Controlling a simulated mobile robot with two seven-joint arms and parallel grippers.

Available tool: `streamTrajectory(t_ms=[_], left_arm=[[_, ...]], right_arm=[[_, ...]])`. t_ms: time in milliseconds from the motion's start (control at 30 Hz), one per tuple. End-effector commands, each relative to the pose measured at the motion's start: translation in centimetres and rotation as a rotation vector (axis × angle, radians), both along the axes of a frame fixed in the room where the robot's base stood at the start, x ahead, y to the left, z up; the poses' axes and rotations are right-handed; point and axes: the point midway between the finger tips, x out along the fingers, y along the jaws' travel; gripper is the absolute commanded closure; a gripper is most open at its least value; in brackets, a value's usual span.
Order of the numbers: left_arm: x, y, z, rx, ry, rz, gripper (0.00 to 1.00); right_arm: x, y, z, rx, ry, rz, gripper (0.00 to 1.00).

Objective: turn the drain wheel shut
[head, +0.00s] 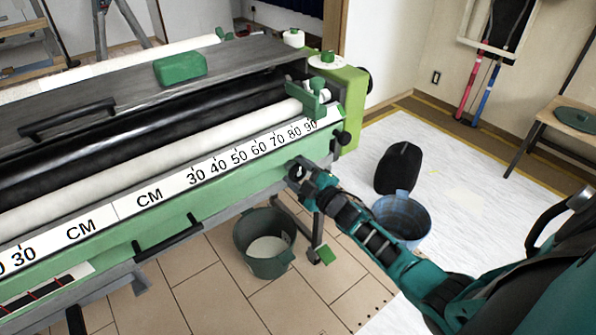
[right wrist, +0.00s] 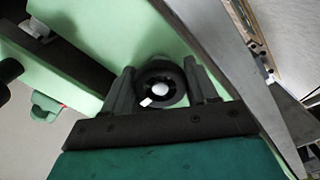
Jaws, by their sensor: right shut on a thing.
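The drain wheel (right wrist: 161,84) is a small black round knob with a pale centre and a short white mark at its lower left. It sits between the two fingers of my right gripper (right wrist: 162,88) in the right wrist view, and the gripper is shut on it. In the head view my right gripper (head: 297,173) is at the front right lower part of the green pasting machine (head: 200,190); the wheel is mostly hidden there by the gripper. My left gripper is not in view.
A dark green bucket (head: 264,262) with pale contents stands on the tiled floor below the machine. A blue bucket (head: 402,218) and a black rounded object (head: 398,168) stand on the white sheet, close to my right arm. A machine leg (head: 318,236) is beneath the gripper.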

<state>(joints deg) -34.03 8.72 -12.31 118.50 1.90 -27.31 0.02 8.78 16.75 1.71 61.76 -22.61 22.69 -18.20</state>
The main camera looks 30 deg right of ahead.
Motion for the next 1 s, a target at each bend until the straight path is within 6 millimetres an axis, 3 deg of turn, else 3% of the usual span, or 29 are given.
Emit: streamTrajectory(t_ms=[400,433,600,667,1000], left_arm=[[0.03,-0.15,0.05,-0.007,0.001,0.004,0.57],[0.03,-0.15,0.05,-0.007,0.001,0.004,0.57],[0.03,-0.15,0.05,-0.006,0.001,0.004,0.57],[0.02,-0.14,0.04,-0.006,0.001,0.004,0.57],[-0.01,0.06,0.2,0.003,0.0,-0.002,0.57]], right_arm=[[-0.01,-0.2,-0.04,0.007,0.002,-0.004,0.73],[-0.01,-0.2,-0.04,0.006,0.002,-0.004,0.4],[-0.01,-0.12,-0.03,0.006,0.002,-0.002,0.23],[-0.01,-0.09,-0.03,0.006,0.002,-0.002,0.18],[-0.56,-0.07,0.0,0.005,0.002,0.0,0.18]])
